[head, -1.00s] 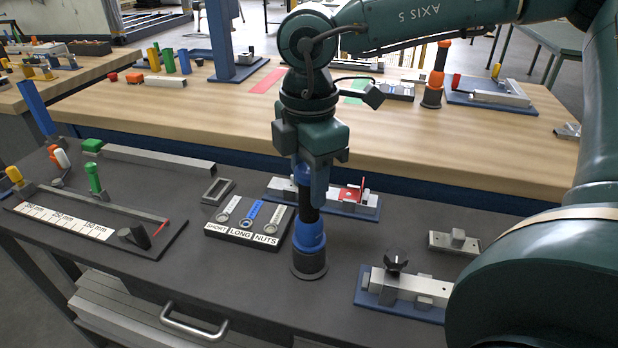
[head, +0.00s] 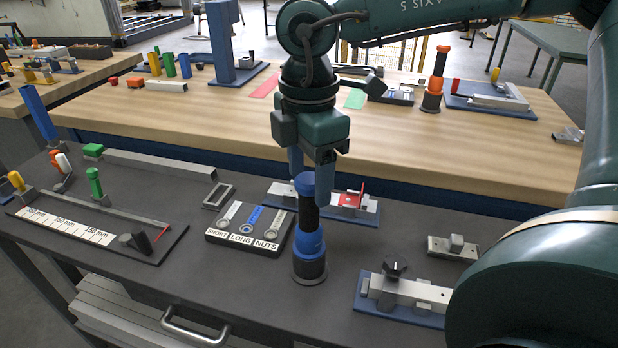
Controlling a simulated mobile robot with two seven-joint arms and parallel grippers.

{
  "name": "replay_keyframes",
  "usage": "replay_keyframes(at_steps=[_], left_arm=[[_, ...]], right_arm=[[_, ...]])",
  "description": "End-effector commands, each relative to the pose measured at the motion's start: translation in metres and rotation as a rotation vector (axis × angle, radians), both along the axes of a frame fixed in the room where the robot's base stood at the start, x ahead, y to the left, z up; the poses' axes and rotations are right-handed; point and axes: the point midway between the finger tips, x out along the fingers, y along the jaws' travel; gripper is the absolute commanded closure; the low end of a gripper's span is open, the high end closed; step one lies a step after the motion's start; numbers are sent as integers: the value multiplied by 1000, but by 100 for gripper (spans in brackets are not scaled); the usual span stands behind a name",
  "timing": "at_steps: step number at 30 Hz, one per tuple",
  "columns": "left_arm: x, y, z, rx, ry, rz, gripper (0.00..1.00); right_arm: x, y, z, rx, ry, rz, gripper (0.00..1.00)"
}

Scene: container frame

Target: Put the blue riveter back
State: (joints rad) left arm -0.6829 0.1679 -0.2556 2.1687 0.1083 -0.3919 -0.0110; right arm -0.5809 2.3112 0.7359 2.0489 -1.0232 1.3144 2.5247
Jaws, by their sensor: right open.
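The blue riveter (head: 309,240) stands upright on a dark round holder (head: 310,272) on the near dark worktop, right of the SHORT/LONG/NUTS tray. It has a blue top, a black middle and a blue lower body. My right gripper (head: 311,185) is just above and around the riveter's top, pointing down, with its fingers apart. One finger shows at the left behind the blue top and one at the right. I cannot tell whether either finger touches it. My left gripper is not in view.
The SHORT/LONG/NUTS tray (head: 249,243) is left of the riveter. A blue-based fixture with a red part (head: 348,200) stands behind it. Another blue-based fixture (head: 412,292) is to the right. An orange riveter (head: 434,80) stands on the far wooden table (head: 420,135).

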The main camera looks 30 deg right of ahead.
Motion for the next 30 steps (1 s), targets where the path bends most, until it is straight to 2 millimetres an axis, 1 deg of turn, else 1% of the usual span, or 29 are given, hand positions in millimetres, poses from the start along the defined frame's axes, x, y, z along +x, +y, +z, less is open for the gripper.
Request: replay_keyframes(at_steps=[1, 6, 9, 12, 15, 18, 30], left_arm=[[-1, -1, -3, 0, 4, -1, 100], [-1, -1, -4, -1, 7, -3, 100], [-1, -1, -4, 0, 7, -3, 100], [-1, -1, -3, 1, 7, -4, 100], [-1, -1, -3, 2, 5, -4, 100], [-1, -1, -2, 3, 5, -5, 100], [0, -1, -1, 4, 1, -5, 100]], right_arm=[[1, 0, 14, -2, -9, -1, 41], [1, 0, 54, -2, -6, -1, 41], [0, 0, 73, -2, -4, 0, 41], [0, 0, 87, -2, -2, 0, 41], [0, 0, 96, -1, -1, 1, 41], [0, 0, 99, -1, 1, 3, 41], [0, 0, 100, 0, 2, 3, 41]])
